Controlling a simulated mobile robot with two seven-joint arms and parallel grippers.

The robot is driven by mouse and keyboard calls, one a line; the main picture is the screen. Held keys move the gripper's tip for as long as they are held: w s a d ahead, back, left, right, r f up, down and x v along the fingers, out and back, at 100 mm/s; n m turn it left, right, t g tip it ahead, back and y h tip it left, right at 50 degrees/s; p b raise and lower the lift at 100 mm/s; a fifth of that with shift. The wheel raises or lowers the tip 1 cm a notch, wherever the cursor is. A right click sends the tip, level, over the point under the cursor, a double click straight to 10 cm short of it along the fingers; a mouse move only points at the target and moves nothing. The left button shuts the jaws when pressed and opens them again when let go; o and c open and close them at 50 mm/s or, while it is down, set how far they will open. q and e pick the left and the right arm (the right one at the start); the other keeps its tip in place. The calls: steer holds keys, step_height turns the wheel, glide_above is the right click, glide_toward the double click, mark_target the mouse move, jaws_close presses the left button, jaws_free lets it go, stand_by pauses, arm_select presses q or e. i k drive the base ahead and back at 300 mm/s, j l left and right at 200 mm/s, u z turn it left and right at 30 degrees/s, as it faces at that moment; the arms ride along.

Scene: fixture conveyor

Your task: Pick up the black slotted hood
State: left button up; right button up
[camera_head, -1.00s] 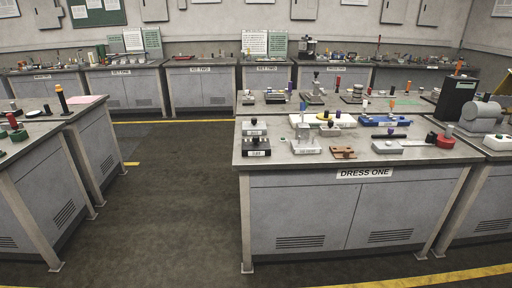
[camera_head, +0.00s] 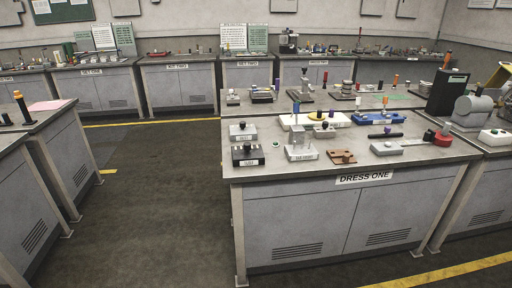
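No part is clearly readable as the black slotted hood. A low black block with a white label (camera_head: 248,155) sits at the front left of the bench marked DRESS ONE (camera_head: 350,215); small knobs show on its top. A taller black box (camera_head: 447,93) stands at the back right. I cannot tell from here which of these, if either, is the hood. Slots are too small to make out. Neither of my grippers is in view.
Near the low black block are a grey labelled block (camera_head: 243,132), a clear stand (camera_head: 300,150), a brown plate (camera_head: 342,157) and a white tray (camera_head: 314,121). A grey machine (camera_head: 474,112) stands at right. The floor (camera_head: 150,190) left of the bench is clear.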

mark_target(247, 155)
steer(key=i+j+z, duration=0.4)
steer(key=i+j, duration=0.15)
steer(key=i+j+z, duration=0.2)
steer(key=j, duration=0.3)
steer(key=i+j+z, duration=0.15)
steer(key=j, duration=0.3)
steer(key=i, duration=0.05)
